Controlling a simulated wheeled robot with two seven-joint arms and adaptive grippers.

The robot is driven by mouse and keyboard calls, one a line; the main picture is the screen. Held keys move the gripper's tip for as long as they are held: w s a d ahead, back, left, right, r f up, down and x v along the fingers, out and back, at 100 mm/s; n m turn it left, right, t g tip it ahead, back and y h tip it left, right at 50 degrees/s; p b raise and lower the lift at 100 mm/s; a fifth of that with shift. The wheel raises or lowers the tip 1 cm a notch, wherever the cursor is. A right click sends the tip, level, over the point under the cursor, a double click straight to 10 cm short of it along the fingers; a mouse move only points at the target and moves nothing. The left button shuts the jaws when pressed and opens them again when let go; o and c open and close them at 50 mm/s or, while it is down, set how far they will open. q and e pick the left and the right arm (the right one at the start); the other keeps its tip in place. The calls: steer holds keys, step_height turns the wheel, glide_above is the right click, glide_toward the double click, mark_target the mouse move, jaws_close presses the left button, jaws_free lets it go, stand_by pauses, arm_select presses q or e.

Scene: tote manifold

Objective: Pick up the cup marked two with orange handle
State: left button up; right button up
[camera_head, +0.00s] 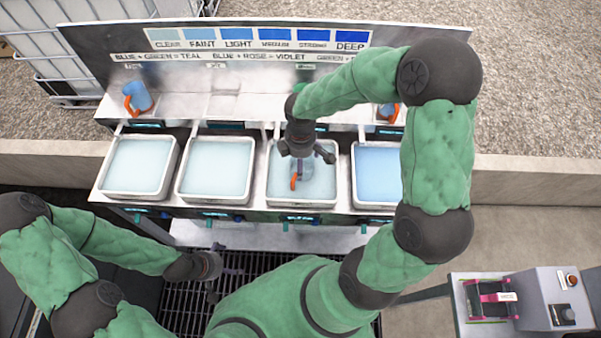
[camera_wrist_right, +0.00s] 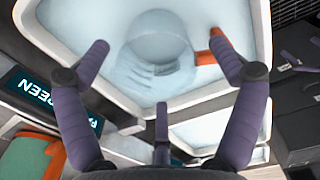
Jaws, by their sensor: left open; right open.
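A pale, clear cup (camera_head: 304,169) with an orange handle (camera_head: 294,181) is in the third tote from the left; its marking is not readable. My right gripper (camera_head: 305,156) is open above this cup and partly hides it. In the right wrist view the cup (camera_wrist_right: 158,42) shows as a round shape between the spread fingers of my right gripper (camera_wrist_right: 158,62), its orange handle (camera_wrist_right: 205,56) beside the right-hand finger. I cannot tell whether any finger touches it. My left gripper (camera_head: 230,271) is open and empty, low over the dark grating.
Several white totes of bluish liquid stand in a row, including the far-left tote (camera_head: 105,180). Another blue cup with orange handle (camera_head: 139,97) is on the back ledge at left; one more (camera_head: 388,111) is partly hidden by my right arm. A control box (camera_head: 565,300) stands at lower right.

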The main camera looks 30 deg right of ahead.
step_height(320, 180, down, 5)
steer(key=shift+r+b, duration=0.1)
steer(key=shift+b, duration=0.55)
steer(key=c, duration=1.3)
steer(key=shift+r, duration=0.1)
steer(key=shift+c, duration=0.2)
